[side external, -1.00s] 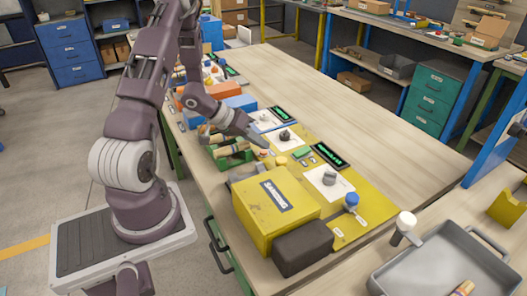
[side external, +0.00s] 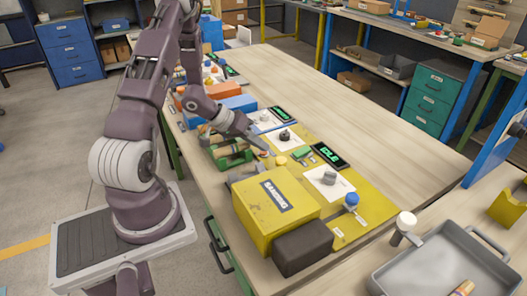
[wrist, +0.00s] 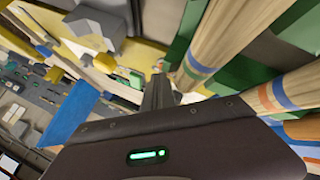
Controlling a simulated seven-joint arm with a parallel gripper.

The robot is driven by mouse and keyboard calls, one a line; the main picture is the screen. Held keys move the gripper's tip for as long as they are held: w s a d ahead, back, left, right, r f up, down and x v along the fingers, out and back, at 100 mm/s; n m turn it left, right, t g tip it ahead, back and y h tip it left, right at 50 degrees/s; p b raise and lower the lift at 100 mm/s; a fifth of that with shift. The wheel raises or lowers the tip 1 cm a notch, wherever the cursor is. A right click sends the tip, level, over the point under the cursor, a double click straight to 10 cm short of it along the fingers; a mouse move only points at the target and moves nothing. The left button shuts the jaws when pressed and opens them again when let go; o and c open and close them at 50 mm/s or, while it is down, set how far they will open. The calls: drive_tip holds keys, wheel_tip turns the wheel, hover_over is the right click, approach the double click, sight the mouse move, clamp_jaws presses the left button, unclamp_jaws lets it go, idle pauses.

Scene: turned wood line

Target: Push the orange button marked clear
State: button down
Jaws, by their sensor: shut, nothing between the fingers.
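In the side external view, my gripper (side external: 258,145) is shut and empty, pointing down at the yellow panel (side external: 374,207). A small orange button (side external: 264,154) shows right at its fingertips and is partly hidden by them. I cannot tell whether they touch it. The label on it is too small to read. A yellow button (side external: 281,160) sits just to its right. In the wrist view, the closed fingers (wrist: 158,90) reach towards the yellow panel, and the orange button is not clearly seen.
A yellow sanding box (side external: 275,210) with a dark block stands in front. A green rack (side external: 234,160) with turned wood pieces is close beside my gripper. A display (side external: 328,155) reads IDLE. A grey knob (side external: 329,178) and a blue knob (side external: 351,199) stand on the panel.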

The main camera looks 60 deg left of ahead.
sight(260, 152)
drive_tip(key=shift+r, duration=0.75)
drive_tip(key=shift+r, duration=2.5)
